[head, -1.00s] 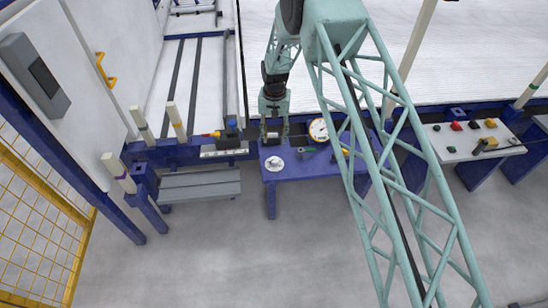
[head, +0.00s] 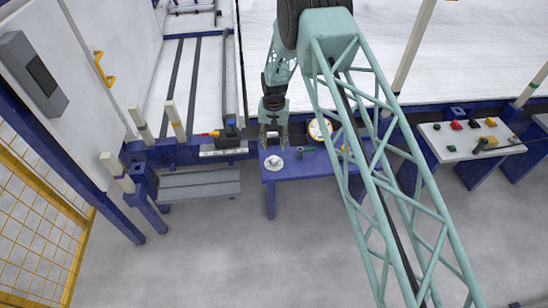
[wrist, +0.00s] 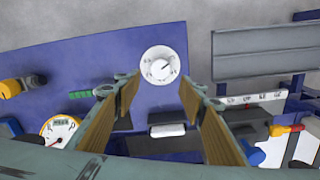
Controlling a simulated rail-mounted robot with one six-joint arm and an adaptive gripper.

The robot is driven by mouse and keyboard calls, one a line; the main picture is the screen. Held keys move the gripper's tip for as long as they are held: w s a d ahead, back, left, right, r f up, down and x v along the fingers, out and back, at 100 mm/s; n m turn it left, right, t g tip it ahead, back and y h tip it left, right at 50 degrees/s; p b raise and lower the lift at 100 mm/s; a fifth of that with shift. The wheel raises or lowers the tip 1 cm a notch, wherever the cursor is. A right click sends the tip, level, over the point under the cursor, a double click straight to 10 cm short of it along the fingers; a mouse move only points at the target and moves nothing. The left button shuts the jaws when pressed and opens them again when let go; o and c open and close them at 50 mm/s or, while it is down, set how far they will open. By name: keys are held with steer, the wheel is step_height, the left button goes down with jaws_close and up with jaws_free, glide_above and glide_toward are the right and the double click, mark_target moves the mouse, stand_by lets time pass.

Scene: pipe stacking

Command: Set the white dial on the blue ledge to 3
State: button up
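The white dial (head: 275,162) lies near the left front of the blue ledge (head: 320,167). In the wrist view the round dial (wrist: 160,65) shows a pointer on its central knob and small marks around it. The marks are too small to read. My gripper (head: 273,147) is just behind the dial in the head view, above the ledge. In the wrist view my gripper's (wrist: 158,90) two tan-padded fingers are spread apart with nothing between them. The dial shows just past the fingertips and appears apart from them.
A round white gauge (wrist: 60,131) with a yellow rim and a yellow-handled part (wrist: 14,88) stand on the ledge. A grey slatted step (head: 199,184) is left of the ledge. A control box with coloured buttons (head: 470,138) stands right. The floor in front is clear.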

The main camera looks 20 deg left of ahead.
mark_target(274, 158)
steer(key=shift+f+b, duration=0.55)
steer(key=shift+f, duration=3.6)
steer(key=c, duration=0.9)
